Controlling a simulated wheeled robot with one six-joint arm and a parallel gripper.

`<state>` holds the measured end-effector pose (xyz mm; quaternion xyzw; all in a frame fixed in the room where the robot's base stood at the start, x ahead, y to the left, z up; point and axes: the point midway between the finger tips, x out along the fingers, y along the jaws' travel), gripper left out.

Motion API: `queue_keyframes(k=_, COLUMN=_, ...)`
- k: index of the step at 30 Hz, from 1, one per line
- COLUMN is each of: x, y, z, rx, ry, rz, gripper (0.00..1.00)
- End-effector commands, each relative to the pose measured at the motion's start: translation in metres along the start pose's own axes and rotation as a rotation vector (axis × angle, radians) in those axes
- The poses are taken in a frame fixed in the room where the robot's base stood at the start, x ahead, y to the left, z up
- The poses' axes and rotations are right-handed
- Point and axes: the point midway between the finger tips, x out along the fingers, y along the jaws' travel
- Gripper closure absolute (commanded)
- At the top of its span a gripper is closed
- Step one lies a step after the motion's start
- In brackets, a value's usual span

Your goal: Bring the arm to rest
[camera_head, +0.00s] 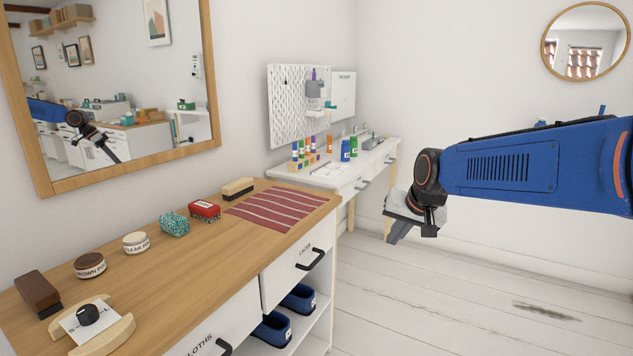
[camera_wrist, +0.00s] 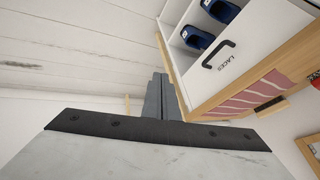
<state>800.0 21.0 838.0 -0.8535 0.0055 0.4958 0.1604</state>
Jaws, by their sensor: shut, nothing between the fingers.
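My blue arm comes in from the right in the head view. My gripper (camera_head: 393,238) hangs at its end over the open floor, to the right of the wooden-topped shoe-care dresser (camera_head: 228,268). In the wrist view my gripper (camera_wrist: 157,78) shows with its two grey fingers together. It is shut and empty, and touches nothing. In the wrist view the dresser's front (camera_wrist: 238,48) with the LACES drawer lies to the right of the fingers.
A white desk (camera_head: 333,175) with bottles and a pegboard (camera_head: 299,105) stands behind. White floor (camera_head: 450,295) below the gripper is clear.

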Motion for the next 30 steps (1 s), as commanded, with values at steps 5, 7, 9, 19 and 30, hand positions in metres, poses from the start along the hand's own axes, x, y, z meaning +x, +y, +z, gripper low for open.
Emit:
queue_keyframes(k=5, x=-0.037, y=0.034, z=0.049, rx=-0.056, ry=-0.012, rz=0.031, gripper=1.00)
queue_keyframes(k=7, x=-0.048, y=0.047, z=0.069, rx=-0.078, ry=-0.019, rz=0.045, gripper=1.00)
queue_keyframes(k=9, x=-0.059, y=0.060, z=0.089, rx=-0.100, ry=-0.025, rz=0.058, gripper=1.00)
queue_keyframes(k=19, x=-0.095, y=0.117, z=0.190, rx=-0.202, ry=-0.064, rz=0.119, gripper=1.00)
queue_keyframes(k=30, x=-0.107, y=0.156, z=0.267, rx=-0.274, ry=-0.101, rz=0.164, gripper=1.00)
